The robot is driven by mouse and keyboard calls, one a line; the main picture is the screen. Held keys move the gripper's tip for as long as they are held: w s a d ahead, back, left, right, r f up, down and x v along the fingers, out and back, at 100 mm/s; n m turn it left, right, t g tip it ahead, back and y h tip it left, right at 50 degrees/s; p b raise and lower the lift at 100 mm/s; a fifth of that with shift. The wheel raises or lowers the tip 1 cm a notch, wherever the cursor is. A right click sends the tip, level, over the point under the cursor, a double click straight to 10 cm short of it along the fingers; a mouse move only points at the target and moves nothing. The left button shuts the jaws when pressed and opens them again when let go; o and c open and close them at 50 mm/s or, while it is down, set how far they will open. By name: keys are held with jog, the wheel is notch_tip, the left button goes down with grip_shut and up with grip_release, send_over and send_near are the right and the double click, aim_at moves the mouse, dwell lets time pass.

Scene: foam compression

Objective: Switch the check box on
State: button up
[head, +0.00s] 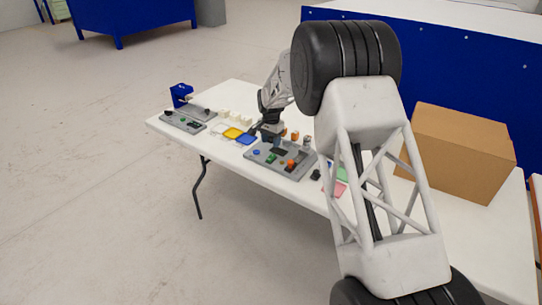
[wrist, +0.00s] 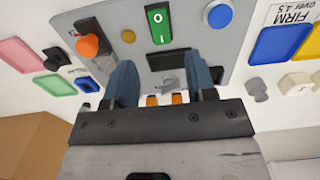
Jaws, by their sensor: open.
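A grey panel box (wrist: 192,32), which I take to be the check box, lies under my gripper in the wrist view; it also shows on the table in the head view (head: 262,160). It carries a green rocker switch (wrist: 157,27) marked O and I, an orange-red knob (wrist: 88,45), a blue round button (wrist: 218,14) and a dark rectangular window (wrist: 168,60). My gripper (wrist: 162,84) is open, its two blue-grey fingers apart over the panel's near edge. A small grey piece (wrist: 172,86) shows between them; whether they touch anything is unclear. The switch is ahead of the fingertips, uncovered.
Yellow and blue trays (head: 233,133) and pale blocks lie left of the panel. A second grey unit (head: 184,122) stands at the table's far left. Pink and green pads (wrist: 22,54) lie on the other side. A cardboard box (head: 457,150) stands at the right.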

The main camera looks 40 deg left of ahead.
aim_at(271, 157)
jog(key=shift+f, duration=0.1)
dwell(0.3)
jog(key=shift+f, duration=3.8)
